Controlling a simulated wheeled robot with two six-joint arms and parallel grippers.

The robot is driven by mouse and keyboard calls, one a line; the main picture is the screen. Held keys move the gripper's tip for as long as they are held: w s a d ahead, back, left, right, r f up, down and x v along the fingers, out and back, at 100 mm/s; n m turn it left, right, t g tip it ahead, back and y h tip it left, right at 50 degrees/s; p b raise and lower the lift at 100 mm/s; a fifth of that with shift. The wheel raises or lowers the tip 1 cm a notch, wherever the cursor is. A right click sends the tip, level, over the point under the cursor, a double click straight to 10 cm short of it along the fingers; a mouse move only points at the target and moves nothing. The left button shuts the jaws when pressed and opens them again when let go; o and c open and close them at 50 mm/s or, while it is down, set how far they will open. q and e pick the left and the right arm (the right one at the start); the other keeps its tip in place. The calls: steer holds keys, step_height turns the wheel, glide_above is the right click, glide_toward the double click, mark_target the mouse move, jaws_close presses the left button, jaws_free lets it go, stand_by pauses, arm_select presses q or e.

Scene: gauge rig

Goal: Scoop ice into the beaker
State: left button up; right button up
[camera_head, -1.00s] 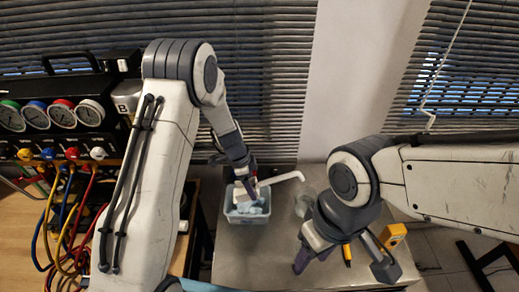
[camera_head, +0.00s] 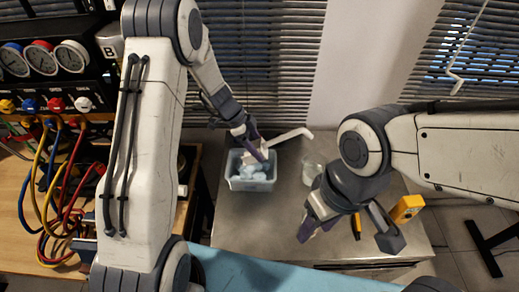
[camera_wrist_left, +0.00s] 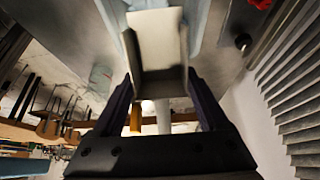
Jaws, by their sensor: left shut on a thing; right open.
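A white scoop (camera_head: 288,137) is in my left gripper (camera_head: 259,153), its handle sticking out to the right. In the left wrist view the pale scoop (camera_wrist_left: 160,40) lies between the fingers of my left gripper (camera_wrist_left: 160,95). The gripper is over the back of a light blue tub (camera_head: 250,185) holding pale blue ice (camera_head: 251,171). The scoop's load is not clear. The clear beaker (camera_head: 312,168) stands right of the tub, also visible in the left wrist view (camera_wrist_left: 101,76). My right gripper (camera_head: 316,230) is open and empty, in front of the beaker.
The grey metal table (camera_head: 245,222) has bare room in front of the tub. A yellow device (camera_head: 406,208) lies at its right. A gauge rig (camera_head: 50,75) with coloured hoses stands at the left. Window blinds (camera_head: 255,60) are behind.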

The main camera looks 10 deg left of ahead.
arm_select(q)
steer(key=shift+h, duration=0.7)
steer(key=shift+a+f+b, duration=0.15)
steer(key=shift+f+b, duration=1.95)
steer(key=shift+b, duration=0.85)
steer(key=shift+a+f+b, duration=0.1)
steer(key=shift+f+b, duration=1.95)
steer(key=shift+b, duration=0.85)
